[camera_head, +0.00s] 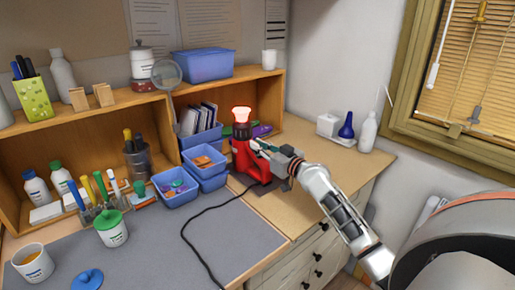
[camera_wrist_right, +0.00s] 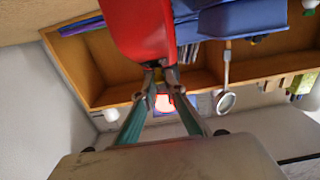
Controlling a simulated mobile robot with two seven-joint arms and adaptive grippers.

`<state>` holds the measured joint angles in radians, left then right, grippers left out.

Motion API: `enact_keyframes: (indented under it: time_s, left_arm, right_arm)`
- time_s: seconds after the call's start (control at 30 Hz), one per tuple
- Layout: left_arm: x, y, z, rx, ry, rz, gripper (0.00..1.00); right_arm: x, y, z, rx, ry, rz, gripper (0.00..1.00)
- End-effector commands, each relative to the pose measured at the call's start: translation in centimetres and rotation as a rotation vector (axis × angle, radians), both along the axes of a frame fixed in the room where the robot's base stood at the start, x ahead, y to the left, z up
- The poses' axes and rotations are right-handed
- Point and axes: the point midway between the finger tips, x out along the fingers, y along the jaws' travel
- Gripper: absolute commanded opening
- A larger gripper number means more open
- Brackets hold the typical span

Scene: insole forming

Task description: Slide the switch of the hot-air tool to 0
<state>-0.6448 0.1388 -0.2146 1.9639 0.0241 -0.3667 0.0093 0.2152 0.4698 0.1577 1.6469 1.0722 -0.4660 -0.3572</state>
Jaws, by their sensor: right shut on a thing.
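The red hot-air tool (camera_head: 247,158) stands upright on the right part of the desk, beside the shelf. Its top nozzle (camera_head: 241,114) glows red-orange. My right gripper (camera_head: 259,146) reaches in from the right and is at the tool's upper body. In the right wrist view the red body of the tool (camera_wrist_right: 144,32) hangs in from the top. There the fingertips (camera_wrist_right: 160,76) are closed together at its end, on a small dark part that looks like the switch. The switch's position cannot be read. My left gripper is not in view.
Blue bins (camera_head: 205,160) stand close left of the tool. A black cable (camera_head: 203,213) runs over the grey mat (camera_head: 232,242). The wooden desk top (camera_head: 318,157) right of the tool is clear up to the white box and bottles (camera_head: 368,130) by the wall.

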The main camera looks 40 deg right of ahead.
Motion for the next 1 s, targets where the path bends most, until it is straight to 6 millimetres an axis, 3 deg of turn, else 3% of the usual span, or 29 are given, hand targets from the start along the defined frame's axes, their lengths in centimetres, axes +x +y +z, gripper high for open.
enact_keyframes:
  time_s: [0.13, 0.17, 0.2, 0.67, 1.0]
  left_arm:
    - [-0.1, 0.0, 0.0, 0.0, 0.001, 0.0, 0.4]
    - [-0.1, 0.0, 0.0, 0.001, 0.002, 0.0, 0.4]
    - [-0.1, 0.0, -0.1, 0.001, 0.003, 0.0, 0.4]
    - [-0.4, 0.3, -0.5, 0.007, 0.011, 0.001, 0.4]
    - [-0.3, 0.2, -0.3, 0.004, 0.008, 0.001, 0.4]
  right_arm:
    - [0.0, 0.0, 0.2, -0.001, -0.003, -0.001, 0.0]
    - [0.0, 0.0, 0.2, -0.001, -0.003, -0.001, 0.18]
    - [0.0, 0.0, 0.2, -0.001, -0.003, -0.001, 0.27]
    - [-0.8, -0.1, 0.0, -0.001, -0.001, -0.001, 0.27]
    - [-6.3, -0.5, 0.0, -0.004, 0.001, 0.0, 0.27]
